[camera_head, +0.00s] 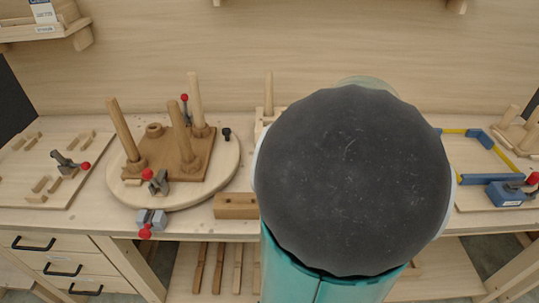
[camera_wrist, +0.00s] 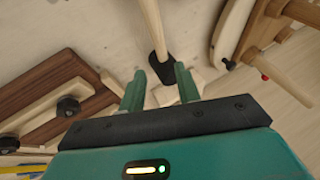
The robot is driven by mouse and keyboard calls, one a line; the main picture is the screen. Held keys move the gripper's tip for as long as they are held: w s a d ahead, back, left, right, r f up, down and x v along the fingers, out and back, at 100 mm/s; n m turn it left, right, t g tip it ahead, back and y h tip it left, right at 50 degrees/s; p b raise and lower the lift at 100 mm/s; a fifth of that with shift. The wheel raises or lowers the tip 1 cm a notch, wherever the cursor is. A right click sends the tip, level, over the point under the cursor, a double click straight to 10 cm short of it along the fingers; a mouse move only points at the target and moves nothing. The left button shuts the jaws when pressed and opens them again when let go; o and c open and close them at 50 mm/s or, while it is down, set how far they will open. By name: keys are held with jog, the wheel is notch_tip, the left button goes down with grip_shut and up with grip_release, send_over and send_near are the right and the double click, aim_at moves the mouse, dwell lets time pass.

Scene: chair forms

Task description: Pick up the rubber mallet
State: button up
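The rubber mallet shows in the wrist view as a black head (camera_wrist: 161,69) with a pale round wooden handle (camera_wrist: 151,24) running up to the picture's top edge. My gripper (camera_wrist: 159,72) is open, with its two green fingers apart. The black head appears in the gap between the fingertips; I cannot tell how far beyond them it lies. No contact shows. In the head view my own arm, with a large dark round joint, covers the middle of the bench and hides the gripper. I cannot make out the mallet's head there.
A round turntable (camera_head: 229,174) bears a brown board with upright pegs and red-tipped clamps. A wooden block (camera_head: 236,206) lies beside it. In the wrist view, a dark brown wooden piece (camera_wrist: 42,92) with black knobs lies left of the fingers. A blue-and-yellow frame (camera_head: 492,151) stands right.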

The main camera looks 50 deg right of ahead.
jog(key=x, duration=0.8)
jog(key=shift+s+a+f, duration=0.1)
jog(key=shift+f, duration=0.2)
jog(key=x, duration=0.4)
jog(key=shift+f, duration=0.15)
jog(key=shift+c, duration=0.2)
grip_shut()
